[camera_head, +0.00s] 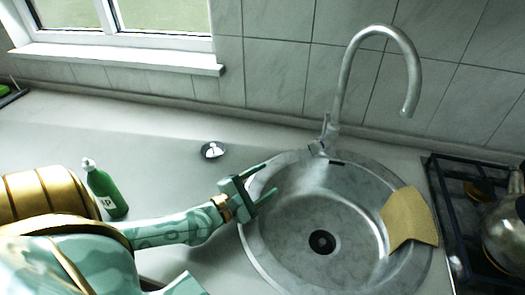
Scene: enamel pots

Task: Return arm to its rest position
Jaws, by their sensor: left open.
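My left arm comes in from the left, and my left gripper (270,181) is open. It is over the left rim of the round steel sink (345,185), with nothing between its two fingers. My right gripper is not in view.
A tall tap (343,90) stands behind the sink. A yellow cloth (409,217) hangs over the sink's right rim. A green bottle (105,190) stands behind my left arm. A small metal plug (213,150) lies on the counter. A hob (462,195) with a metal kettle (505,235) is at right.

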